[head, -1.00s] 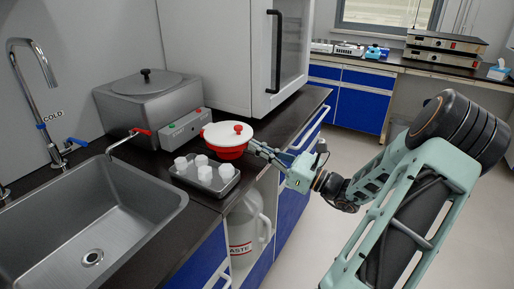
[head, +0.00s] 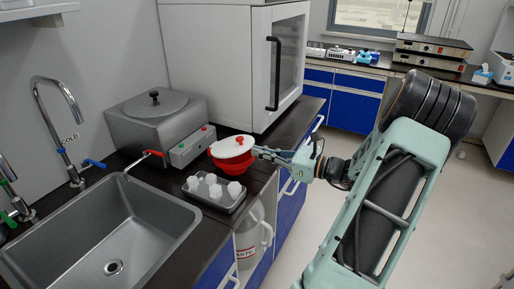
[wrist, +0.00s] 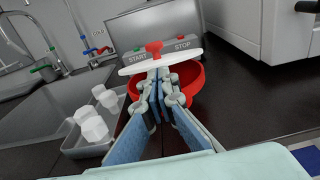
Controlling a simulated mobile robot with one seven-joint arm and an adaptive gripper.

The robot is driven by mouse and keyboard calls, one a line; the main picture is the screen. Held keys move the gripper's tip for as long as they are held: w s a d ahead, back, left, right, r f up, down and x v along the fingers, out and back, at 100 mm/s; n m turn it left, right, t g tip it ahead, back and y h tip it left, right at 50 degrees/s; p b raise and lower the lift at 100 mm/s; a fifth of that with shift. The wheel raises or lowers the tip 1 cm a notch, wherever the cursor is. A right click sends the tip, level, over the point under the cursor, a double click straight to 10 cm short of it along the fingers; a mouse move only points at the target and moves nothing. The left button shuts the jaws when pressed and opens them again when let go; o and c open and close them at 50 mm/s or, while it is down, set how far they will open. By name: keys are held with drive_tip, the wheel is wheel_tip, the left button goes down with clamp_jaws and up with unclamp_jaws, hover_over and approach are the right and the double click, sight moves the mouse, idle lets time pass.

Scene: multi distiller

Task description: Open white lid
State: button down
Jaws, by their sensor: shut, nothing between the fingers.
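The white lid (head: 224,149) with a red knob (head: 240,139) sits over a red bowl (head: 236,164) on the black counter. The lid is tilted, with its right side higher in the head view. In the wrist view the lid (wrist: 190,56) shows nearly edge-on above the red bowl (wrist: 196,82). My gripper (head: 256,152) is at the right side of the bowl, at the lid's edge. Its fingertips (wrist: 160,78) are together, empty, and appear just under the lid's near edge. Whether they touch the lid is hard to tell.
A steel heating bath (head: 135,128) is behind left, and a white cabinet (head: 220,70) behind. A sink (head: 60,245) is at left. Some counter right of the bowl is clear.

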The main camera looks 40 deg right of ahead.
drive_tip(key=w+r+g+p, duration=0.1)
drive_tip(key=r+p, duration=0.2)
drive_tip(key=p, duration=0.1)
drive_tip(key=w+a+r+g+h+p, duration=0.1)
drive_tip(key=r+g+p, duration=0.1)
drive_tip(key=r+p, duration=0.1)
drive_tip(key=w+r+g+h+p, duration=0.1)
drive_tip(key=r+g+p, duration=0.1)
drive_tip(key=p, duration=0.3)
drive_tip(key=shift+w+a+r+p, duration=0.2)
drive_tip(key=shift+r+p, duration=0.1)
drive_tip(key=shift+r, duration=0.15)
drive_tip(key=shift+w+a+r+g+p, duration=0.1)
drive_tip(key=shift+w+r+g+p, duration=0.15)
drive_tip(key=shift+p, duration=0.25)
drive_tip(key=w+a+r+p, duration=0.1)
drive_tip(key=w+a+r, duration=0.1)
drive_tip(key=w, duration=0.4)
drive_tip(key=w+a+r+p, duration=0.2)
drive_tip(key=w+a+r, duration=0.1)
drive_tip(key=w, duration=0.4)
drive_tip(key=shift+a, duration=0.2)
drive_tip(key=shift+w, duration=0.1)
drive_tip(key=shift+r, duration=0.1)
wheel_tip(320, 180, up, 10)
drive_tip(key=p, duration=0.5)
drive_tip(key=shift+p, duration=0.4)
